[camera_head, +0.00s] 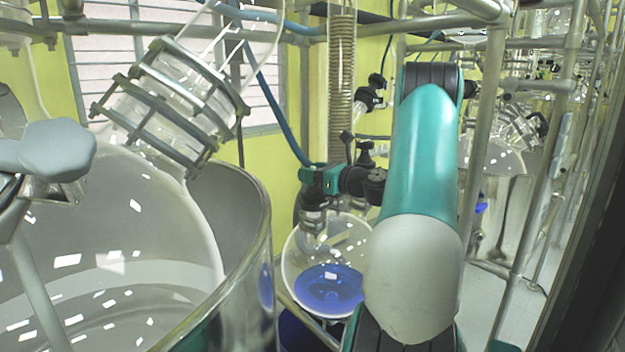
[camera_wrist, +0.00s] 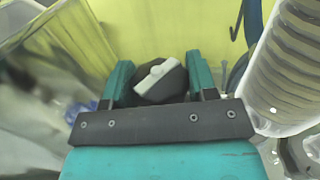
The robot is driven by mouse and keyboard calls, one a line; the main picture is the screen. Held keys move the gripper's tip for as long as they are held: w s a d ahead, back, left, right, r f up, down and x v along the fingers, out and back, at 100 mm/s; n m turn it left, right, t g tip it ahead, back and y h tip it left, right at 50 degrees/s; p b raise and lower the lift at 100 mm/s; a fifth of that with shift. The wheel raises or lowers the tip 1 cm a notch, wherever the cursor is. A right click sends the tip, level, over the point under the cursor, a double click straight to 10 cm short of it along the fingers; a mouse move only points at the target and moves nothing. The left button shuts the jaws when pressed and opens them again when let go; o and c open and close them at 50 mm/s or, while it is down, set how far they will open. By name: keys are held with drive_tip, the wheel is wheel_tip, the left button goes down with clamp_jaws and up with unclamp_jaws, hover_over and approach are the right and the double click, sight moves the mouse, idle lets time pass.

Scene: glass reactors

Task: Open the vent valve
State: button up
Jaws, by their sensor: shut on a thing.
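The vent valve's black round knob (camera_wrist: 172,85) with a light grey bar handle (camera_wrist: 155,74) across it shows in the wrist view. The bar is tilted, its right end higher. My gripper (camera_wrist: 159,72) has its two teal fingers on either side of the knob and is shut on it. In the head view my gripper (camera_head: 320,179) reaches left from my arm, above the neck of a round glass flask (camera_head: 298,262) with blue liquid. I cannot make out the knob clearly there, since the gripper covers that spot.
A coiled glass condenser (camera_head: 341,85) rises behind my gripper and also stands at right in the wrist view (camera_wrist: 292,75). A large glass reactor in a metal vessel (camera_head: 245,225) fills the left. Metal frame poles (camera_head: 484,150) stand at right. A blue hose (camera_head: 270,90) hangs behind.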

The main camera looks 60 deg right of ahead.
drive_tip(key=shift+r, duration=0.2)
drive_tip(key=o, duration=0.9)
drive_tip(key=shift+f, duration=0.2)
